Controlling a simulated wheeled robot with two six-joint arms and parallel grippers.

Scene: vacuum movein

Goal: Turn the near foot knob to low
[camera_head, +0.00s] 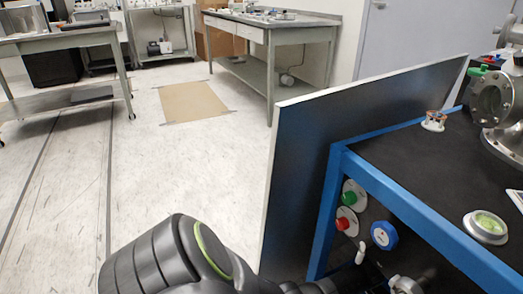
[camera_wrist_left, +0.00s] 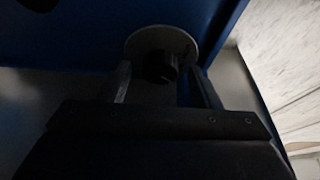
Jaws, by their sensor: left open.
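In the left wrist view a black knob (camera_wrist_left: 160,67) sits on a round grey plate (camera_wrist_left: 150,38), on a dark surface inside blue framing. My left gripper (camera_wrist_left: 164,80) is open, with one finger on each side of the knob. The picture is too dark to tell whether the fingers touch it or where the knob points. In the head view my left arm comes in from the bottom and reaches toward the blue-framed bench (camera_head: 430,215). The gripper and this knob are hidden there. My right gripper is not in view.
The bench front carries a green button (camera_head: 349,198), a red button (camera_head: 342,223), a blue knob (camera_head: 384,235) and a white lever (camera_head: 360,254). A large dark panel (camera_head: 300,170) stands along the bench's left side. Metal fittings sit on top. The floor (camera_head: 190,160) to the left is clear.

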